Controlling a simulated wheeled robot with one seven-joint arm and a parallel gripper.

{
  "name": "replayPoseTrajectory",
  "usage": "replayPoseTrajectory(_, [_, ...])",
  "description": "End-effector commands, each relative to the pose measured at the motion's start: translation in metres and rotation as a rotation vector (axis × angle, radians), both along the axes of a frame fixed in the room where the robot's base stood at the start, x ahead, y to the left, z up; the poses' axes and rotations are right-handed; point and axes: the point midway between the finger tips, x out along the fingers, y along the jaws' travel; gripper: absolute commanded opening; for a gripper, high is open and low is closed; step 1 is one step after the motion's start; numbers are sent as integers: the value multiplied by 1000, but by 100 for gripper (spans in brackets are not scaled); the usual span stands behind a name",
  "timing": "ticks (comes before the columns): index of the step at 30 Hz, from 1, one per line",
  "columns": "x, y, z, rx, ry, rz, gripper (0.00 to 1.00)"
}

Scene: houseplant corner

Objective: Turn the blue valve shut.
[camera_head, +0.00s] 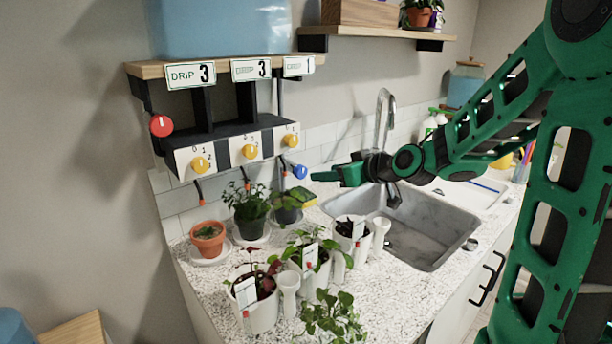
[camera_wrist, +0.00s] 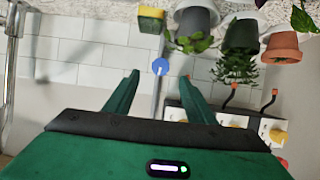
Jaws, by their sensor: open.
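The blue valve (camera_head: 299,171) is a small round knob at the right end of the drip shelf, low on the tiled wall above the counter. In the wrist view the blue valve (camera_wrist: 160,66) shows between my two green fingers, a little beyond the tips. My gripper (camera_head: 317,176) is just right of the valve in the head view, fingers pointing at it. My gripper (camera_wrist: 159,78) is open and empty, with a gap left and right of the knob. I cannot make out how far the valve is turned.
Potted plants, including a terracotta pot (camera_head: 208,238), stand below. A yellow-green sponge (camera_wrist: 151,19) lies close by. The sink (camera_head: 425,230) and faucet (camera_head: 383,115) are to the right.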

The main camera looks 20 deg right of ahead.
Motion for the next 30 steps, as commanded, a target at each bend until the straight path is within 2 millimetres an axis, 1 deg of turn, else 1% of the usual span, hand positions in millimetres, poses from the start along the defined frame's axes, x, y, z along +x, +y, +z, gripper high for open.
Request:
replayPoseTrajectory(5, [10,6,-1,11,-19,5,50])
replayPoseTrajectory(8, [21,11,-6,12,-17,6,50])
replayPoseTrajectory(15, [57,25,-23,11,-16,5,50])
replayPoseTrajectory(21, [82,34,-33,10,-17,2,50])
replayPoseTrajectory(25, [91,38,-37,10,-17,3,50])
replayPoseTrajectory(30, [95,40,-39,10,-17,2,50])
